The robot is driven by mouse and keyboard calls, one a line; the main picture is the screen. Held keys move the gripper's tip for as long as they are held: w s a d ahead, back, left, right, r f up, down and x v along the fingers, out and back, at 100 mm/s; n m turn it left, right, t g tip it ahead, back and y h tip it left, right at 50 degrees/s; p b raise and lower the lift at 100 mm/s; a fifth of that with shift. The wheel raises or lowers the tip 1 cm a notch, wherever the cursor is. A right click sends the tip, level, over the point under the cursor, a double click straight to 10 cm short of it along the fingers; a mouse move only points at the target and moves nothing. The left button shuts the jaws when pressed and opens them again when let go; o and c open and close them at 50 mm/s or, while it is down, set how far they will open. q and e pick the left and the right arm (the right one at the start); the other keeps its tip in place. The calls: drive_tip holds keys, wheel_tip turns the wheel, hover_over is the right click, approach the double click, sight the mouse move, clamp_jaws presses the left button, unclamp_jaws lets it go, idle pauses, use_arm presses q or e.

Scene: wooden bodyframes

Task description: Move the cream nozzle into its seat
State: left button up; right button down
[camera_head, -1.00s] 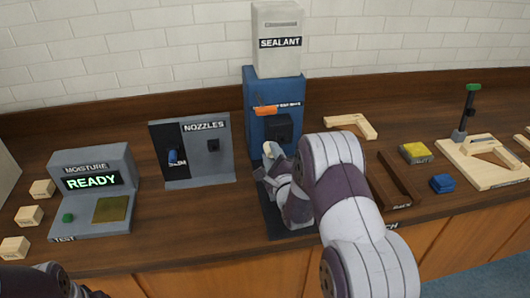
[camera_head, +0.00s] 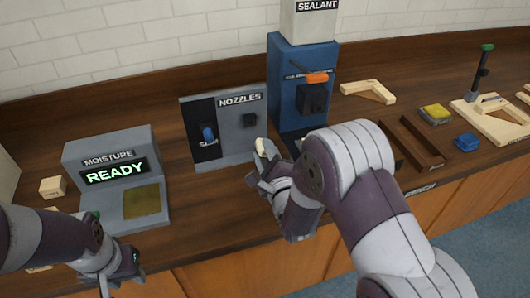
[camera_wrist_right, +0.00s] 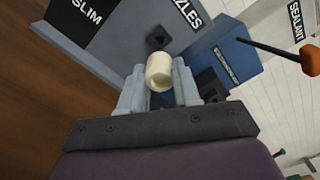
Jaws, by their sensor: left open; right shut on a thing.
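My right gripper (camera_head: 262,165) is shut on the cream nozzle (camera_head: 262,147), held in the air in front of the nozzle rack's right side. In the right wrist view the cream nozzle (camera_wrist_right: 159,72) sits between the fingertips (camera_wrist_right: 158,95). The grey rack (camera_head: 232,145) is labelled NOZZLES. A dark square socket (camera_head: 250,120) on its right half is empty; it also shows in the wrist view (camera_wrist_right: 157,37), just beyond the nozzle. A blue nozzle (camera_head: 208,134) sits on the rack's black SLIM side. My left gripper (camera_head: 125,270) is open and empty at the lower left.
The blue sealant dispenser (camera_head: 287,70) with an orange-tipped lever (camera_head: 316,77) stands right of the rack. The moisture tester (camera_head: 105,160) reads READY at left. Wooden frame pieces (camera_head: 368,91), a yellow-topped block (camera_head: 436,113) and a blue block (camera_head: 467,142) lie to the right.

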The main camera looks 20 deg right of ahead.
sight(259, 139)
drive_tip(key=shift+w+a+f, duration=0.1)
drive_tip(key=shift+w+a, duration=0.05)
drive_tip(key=shift+w, duration=0.25)
drive_tip(key=w+b, duration=0.1)
drive_tip(key=w, duration=0.2)
drive_tip(key=shift+w+b, duration=0.4)
drive_tip(key=shift+w, duration=0.6)
drive_tip(key=shift+b, duration=0.4)
idle(0.3)
drive_tip(key=shift+w+b, duration=0.65)
drive_tip(key=shift+w, duration=0.65)
